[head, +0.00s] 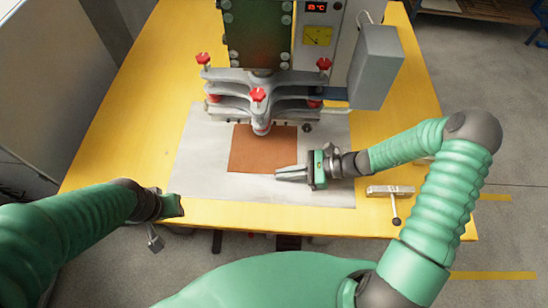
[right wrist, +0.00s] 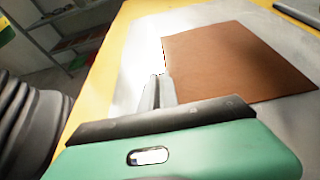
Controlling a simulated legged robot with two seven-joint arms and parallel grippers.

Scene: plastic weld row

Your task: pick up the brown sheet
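The brown sheet (head: 262,148) lies flat on a grey plate (head: 200,165) under the press head. It also shows in the right wrist view (right wrist: 235,62). My right gripper (head: 277,174) is low beside the sheet's near edge, fingers pointing left along it. In the right wrist view its two fingers (right wrist: 159,78) are close together beside the sheet's edge, with nothing seen between them. I cannot tell whether they touch the sheet. My left gripper (head: 174,205) is at the table's near left edge, away from the sheet; its fingers are not clear.
The press with red knobs (head: 259,95) overhangs the sheet's far edge. A grey box (head: 376,66) stands right of it. A metal lever fitting (head: 390,191) sits at the table's near right. The yellow table (head: 120,135) is clear at left.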

